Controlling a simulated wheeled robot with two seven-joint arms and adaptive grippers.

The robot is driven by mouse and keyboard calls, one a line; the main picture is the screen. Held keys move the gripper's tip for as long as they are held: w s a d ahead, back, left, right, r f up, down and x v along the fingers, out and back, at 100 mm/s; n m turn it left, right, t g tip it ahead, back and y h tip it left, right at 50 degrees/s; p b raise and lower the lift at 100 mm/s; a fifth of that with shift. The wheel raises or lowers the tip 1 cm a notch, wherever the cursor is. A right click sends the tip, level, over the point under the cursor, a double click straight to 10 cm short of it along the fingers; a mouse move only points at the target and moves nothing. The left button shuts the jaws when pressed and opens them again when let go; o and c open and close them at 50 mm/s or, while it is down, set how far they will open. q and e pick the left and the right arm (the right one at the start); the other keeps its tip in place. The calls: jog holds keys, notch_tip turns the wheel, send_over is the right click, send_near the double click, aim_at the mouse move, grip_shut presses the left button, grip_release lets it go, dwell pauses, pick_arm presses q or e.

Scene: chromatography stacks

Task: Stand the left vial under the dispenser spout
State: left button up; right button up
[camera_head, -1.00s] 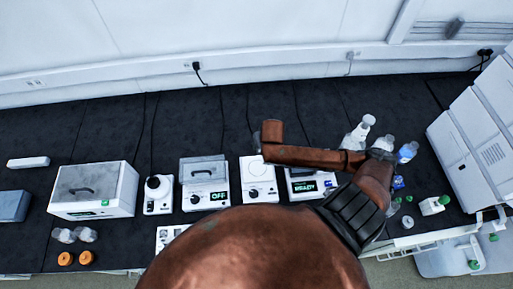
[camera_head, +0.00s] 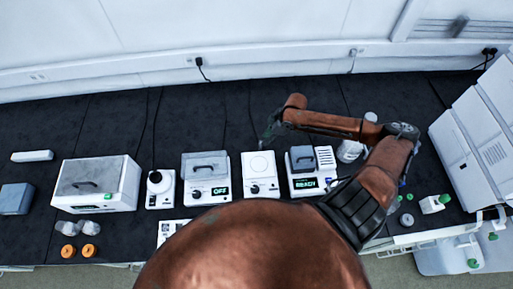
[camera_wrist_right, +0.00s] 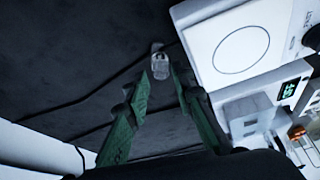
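A small clear vial (camera_wrist_right: 160,66) shows in the right wrist view on the dark bench top, just past my fingertips. I cannot tell whether it is the left vial. My right gripper (camera_wrist_right: 162,76) is open, its green fingers on either side of the line to the vial, with no clear contact. In the head view my right gripper (camera_head: 268,135) is small and dark, behind the white plate device (camera_head: 259,166). The vial is not distinct in the head view. I cannot make out a dispenser spout. My left gripper is not in view.
A device reading OFF (camera_head: 206,190) stands left of the plate device, and one with a lit green display (camera_head: 312,180) stands right. A lidded white box (camera_head: 95,190) is farther left. White bottles (camera_head: 350,150) are partly behind my right arm. The bench behind the devices is mostly clear.

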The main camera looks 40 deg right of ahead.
aim_at(261, 141)
jog(key=x, duration=0.7)
jog(key=shift+d+f, duration=0.15)
jog(key=shift+f, duration=0.25)
jog(key=shift+s, duration=0.1)
jog(key=shift+c, duration=0.4)
jog(key=c, duration=0.4)
jog(key=shift+c, duration=0.4)
jog(key=shift+r, duration=0.1)
notch_tip(261, 141, up, 10)
jog(key=w+a+r+m+t+h+b, duration=0.1)
jog(key=w+a+r+m+h, duration=0.1)
jog(key=a+r+m, duration=0.7)
jog(key=a+r+h, duration=0.1)
jog(key=a+r, duration=0.6)
jog(key=r, duration=0.2)
jog(key=shift+w+r+b, duration=0.2)
jog(key=shift+w+b, duration=0.15)
